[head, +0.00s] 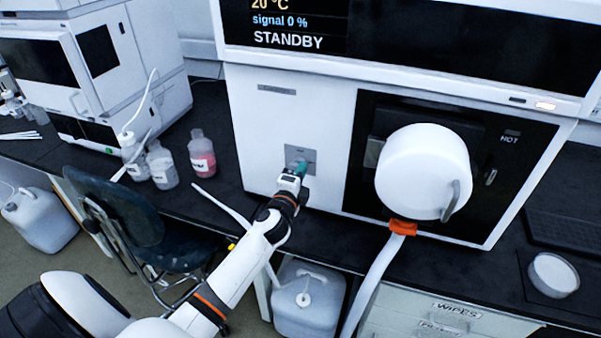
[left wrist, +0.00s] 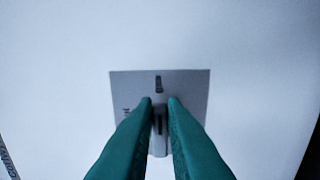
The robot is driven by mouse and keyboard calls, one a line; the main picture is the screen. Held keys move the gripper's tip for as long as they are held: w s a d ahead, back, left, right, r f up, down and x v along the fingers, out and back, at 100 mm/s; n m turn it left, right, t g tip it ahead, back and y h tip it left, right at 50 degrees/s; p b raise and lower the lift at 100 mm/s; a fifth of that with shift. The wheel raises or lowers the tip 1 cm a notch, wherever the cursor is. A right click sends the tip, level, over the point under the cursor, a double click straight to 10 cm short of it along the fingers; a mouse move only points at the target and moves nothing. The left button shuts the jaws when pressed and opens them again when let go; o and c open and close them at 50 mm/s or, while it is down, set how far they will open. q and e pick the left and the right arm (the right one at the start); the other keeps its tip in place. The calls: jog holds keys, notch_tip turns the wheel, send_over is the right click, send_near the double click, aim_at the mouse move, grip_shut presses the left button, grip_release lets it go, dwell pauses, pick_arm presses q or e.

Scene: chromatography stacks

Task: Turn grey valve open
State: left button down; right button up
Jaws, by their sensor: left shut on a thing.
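The grey valve (left wrist: 159,143) has a small grey handle on a square grey plate (left wrist: 190,82), which is set in the white front of the instrument. In the left wrist view the handle stands between the two green fingertips of my left gripper (left wrist: 160,103), which is shut on it. In the head view the plate (head: 294,152) shows just behind my left gripper (head: 301,170), and the gripper hides most of the handle. The handle looks roughly upright in the wrist view. My right gripper is not in view.
A white drum shape (head: 420,165) with a grey handle sits before the black HOT panel, right of the valve. Bottles (head: 202,153) stand on the dark bench to the left. A chair (head: 130,215) and a grey canister (head: 308,305) are below.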

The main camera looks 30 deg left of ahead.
pick_arm(q)
jog(key=c, duration=1.5)
grip_release()
jog(key=b+v, duration=0.1)
jog(key=v, duration=1.1)
